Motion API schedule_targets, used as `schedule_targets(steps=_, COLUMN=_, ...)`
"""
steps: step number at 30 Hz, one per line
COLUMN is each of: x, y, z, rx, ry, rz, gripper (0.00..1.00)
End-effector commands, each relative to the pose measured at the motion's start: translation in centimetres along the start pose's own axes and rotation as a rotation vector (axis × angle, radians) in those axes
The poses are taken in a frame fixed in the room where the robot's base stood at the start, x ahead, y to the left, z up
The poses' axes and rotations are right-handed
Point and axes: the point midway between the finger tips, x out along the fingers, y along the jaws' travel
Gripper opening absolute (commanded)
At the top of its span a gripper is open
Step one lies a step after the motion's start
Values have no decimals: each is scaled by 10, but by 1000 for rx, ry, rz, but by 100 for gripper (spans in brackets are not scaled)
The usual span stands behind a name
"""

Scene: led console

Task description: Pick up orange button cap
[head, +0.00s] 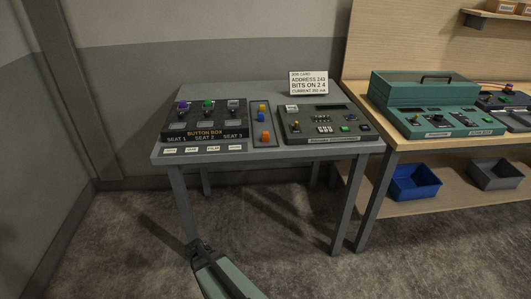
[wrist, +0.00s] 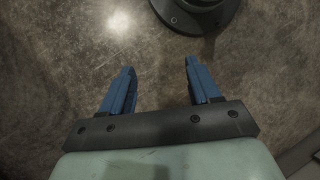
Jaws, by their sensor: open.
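The orange button cap (head: 265,136) sits at the near end of a narrow grey tray (head: 264,144) on the grey table, in the head view. A blue cap (head: 261,117) and a yellow cap (head: 262,107) sit farther back in the same tray. My gripper (wrist: 158,66) is open and empty in the wrist view, with bare floor beyond its blue fingers. In the head view part of my arm shows low, in front of the table; the fingers cannot be made out there. No cap shows in the wrist view.
The button box (head: 205,134) stands left of the tray, with a purple and a green cap on it. A dark console (head: 325,122) stands right of it. A job card (head: 308,83) stands behind. A wooden bench at right holds a teal case (head: 423,88).

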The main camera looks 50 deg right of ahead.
Motion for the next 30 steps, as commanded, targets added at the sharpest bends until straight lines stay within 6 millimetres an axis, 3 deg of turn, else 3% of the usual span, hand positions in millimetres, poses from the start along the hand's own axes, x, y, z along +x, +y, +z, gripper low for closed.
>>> schedule_targets(steps=3, x=-33, y=33, z=6, rx=-60, ry=15, rz=12, gripper=62)
schedule_targets(steps=14, x=-126, y=117, z=54, rx=-245, ry=31, rz=48, gripper=62)
schedule_targets(steps=23, x=-204, y=177, z=121, rx=-383, ry=30, rz=75, gripper=62)
schedule_targets(steps=30, x=-266, y=214, z=188, rx=-485, ry=26, rz=91, gripper=62)
